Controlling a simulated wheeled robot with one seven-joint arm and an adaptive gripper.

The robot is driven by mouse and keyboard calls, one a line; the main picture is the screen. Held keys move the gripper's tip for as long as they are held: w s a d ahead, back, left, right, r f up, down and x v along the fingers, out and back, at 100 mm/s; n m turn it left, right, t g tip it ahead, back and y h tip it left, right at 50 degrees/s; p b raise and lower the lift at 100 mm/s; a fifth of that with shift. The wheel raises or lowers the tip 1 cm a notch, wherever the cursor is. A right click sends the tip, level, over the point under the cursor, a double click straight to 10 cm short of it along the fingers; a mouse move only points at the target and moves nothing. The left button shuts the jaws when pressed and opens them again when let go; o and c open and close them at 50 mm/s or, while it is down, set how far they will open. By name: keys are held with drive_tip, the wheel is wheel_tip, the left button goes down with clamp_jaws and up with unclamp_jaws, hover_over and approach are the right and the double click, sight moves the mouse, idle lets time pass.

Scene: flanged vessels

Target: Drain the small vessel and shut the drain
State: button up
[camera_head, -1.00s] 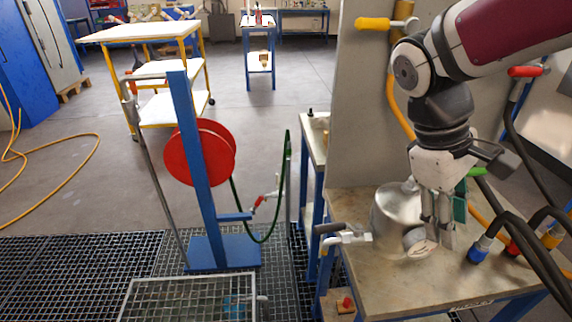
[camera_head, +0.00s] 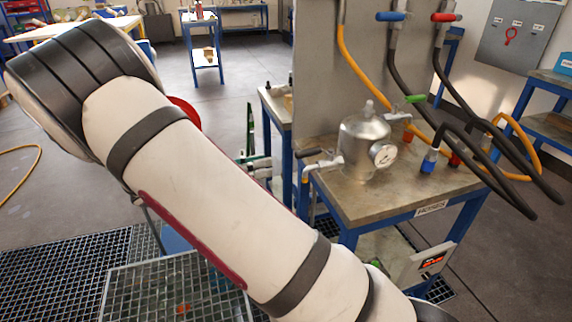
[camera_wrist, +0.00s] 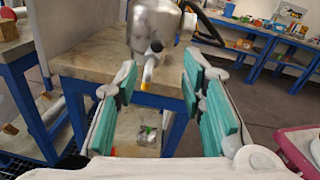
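The small vessel (camera_head: 363,145) is a shiny metal pot with a lid knob and a round gauge (camera_head: 383,155), standing on a worn bench top. Its drain valve on the left side has a dark lever (camera_head: 314,154) lying roughly level, and a pipe (camera_head: 306,182) bending down past the bench edge. In the wrist view the vessel (camera_wrist: 152,22) is ahead, with a downward spout (camera_wrist: 149,66) whose lower tip looks yellow-orange; I cannot tell whether liquid flows. My gripper (camera_wrist: 158,82) is open and empty, its teal-padded fingers framing the spout from a distance.
Blue (camera_head: 391,16) and red (camera_head: 442,17) handled valves with hanging hoses stand right of the vessel. A grated frame (camera_head: 128,285) is at lower left, partly behind my arm. The red reel (camera_head: 187,108) is mostly hidden. Open floor lies at the right.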

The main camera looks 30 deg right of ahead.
sight(307, 152)
drive_tip(key=x, duration=0.8)
drive_tip(key=b+x, duration=0.1)
drive_tip(key=x, duration=0.4)
drive_tip(key=shift+w+d, duration=0.1)
drive_tip(key=shift+w, duration=0.2)
clamp_jaws()
